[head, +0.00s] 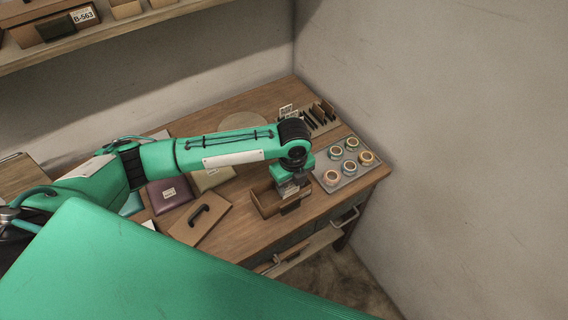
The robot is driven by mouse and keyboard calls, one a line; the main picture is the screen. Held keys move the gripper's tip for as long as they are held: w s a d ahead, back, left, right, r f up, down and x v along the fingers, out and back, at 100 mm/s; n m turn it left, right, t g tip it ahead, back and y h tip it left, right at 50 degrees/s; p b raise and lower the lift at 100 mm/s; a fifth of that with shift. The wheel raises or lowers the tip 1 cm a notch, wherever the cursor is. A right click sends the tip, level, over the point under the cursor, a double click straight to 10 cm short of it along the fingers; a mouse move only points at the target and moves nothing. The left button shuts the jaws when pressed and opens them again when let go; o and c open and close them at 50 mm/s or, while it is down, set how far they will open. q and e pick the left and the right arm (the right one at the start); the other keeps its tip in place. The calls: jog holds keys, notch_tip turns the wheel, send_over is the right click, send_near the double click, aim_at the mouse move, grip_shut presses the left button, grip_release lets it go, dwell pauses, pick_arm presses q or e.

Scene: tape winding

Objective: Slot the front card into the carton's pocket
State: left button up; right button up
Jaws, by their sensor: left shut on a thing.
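The open brown carton (264,205) stands near the front right of the wooden table. A small dark patch (290,207) on its near side looks like the pocket, but it is too small to be sure. My left gripper (291,188) points down over the carton's right part. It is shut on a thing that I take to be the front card. The card is mostly hidden by the fingers and too small to make out, so I cannot tell whether it is in the pocket. My right gripper is not in view.
A grey tray (348,179) with several tape rolls stands right of the carton. A rack (322,122) with dark upright pieces is behind. A brown board with a handle (200,220) and a purple folder (169,194) lie to the left. A drawer (318,243) is open below.

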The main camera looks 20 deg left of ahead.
aim_at(291, 194)
pick_arm(q)
jog(key=shift+f+b, duration=0.7)
jog(key=shift+f, duration=0.1)
notch_tip(291, 194, down, 2)
jog(key=b, duration=0.2)
jog(key=shift+f+b, duration=0.15)
jog(key=shift+b, duration=0.2)
jog(key=shift+f+b, duration=0.65)
jog(key=shift+f, duration=1)
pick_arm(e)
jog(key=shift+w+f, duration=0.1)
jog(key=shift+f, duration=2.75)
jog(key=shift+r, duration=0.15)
pick_arm(q)
jog(key=shift+d, duration=0.1)
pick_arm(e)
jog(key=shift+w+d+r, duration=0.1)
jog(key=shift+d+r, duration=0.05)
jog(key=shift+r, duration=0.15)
pick_arm(q)
jog(key=shift+p, duration=0.65)
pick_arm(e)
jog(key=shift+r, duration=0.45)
